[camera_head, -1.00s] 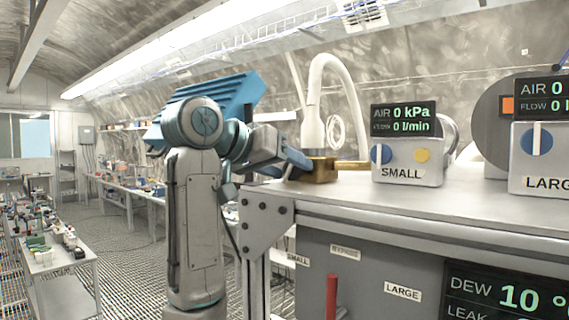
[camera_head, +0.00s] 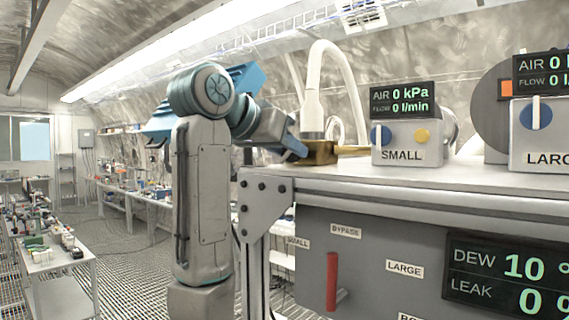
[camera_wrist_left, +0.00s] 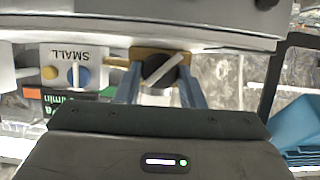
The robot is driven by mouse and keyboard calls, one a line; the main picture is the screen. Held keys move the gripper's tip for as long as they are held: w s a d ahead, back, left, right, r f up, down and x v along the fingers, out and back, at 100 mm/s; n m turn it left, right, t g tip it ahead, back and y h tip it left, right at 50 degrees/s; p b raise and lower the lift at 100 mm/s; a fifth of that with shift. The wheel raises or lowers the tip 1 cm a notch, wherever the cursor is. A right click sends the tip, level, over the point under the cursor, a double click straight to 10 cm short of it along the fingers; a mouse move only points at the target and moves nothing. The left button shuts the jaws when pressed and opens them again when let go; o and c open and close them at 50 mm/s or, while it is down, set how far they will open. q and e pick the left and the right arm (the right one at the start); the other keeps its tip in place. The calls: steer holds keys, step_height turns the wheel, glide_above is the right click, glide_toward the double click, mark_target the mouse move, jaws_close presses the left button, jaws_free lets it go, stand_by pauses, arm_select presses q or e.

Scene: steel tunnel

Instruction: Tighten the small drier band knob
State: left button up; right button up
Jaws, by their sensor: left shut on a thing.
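The small drier band knob (camera_wrist_left: 159,72) is dark and round with a pale bar across it, and sits at a brass block (camera_wrist_left: 138,53) in the left wrist view. The bar is slanted. My left gripper (camera_wrist_left: 160,80) has one blue finger on each side of the knob and is shut on it. In the head view the brass block (camera_head: 320,152) lies at the left end of the bench top, and my left gripper (camera_head: 299,149) reaches it from the left. The knob itself is hidden there. My right gripper is not in view.
The SMALL box (camera_head: 407,145), with blue and yellow controls and a display reading 0 kPa, stands right of the block. A white hose (camera_head: 313,105) rises behind the block. The LARGE box (camera_head: 540,140) is farther right. A red handle (camera_head: 332,280) projects from the front panel.

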arm_select(q)
steer(key=shift+s+d+f+m+t+y+b, duration=0.1)
steer(key=shift+f+m+t+y+b, duration=0.2)
steer(key=shift+m+b, duration=0.7)
steer(key=shift+r+t+y+b, duration=0.25)
steer(key=shift+t+y+b, duration=0.05)
steer(key=shift+b, duration=0.85)
steer(key=shift+m, duration=0.3)
steer(key=o, duration=1)
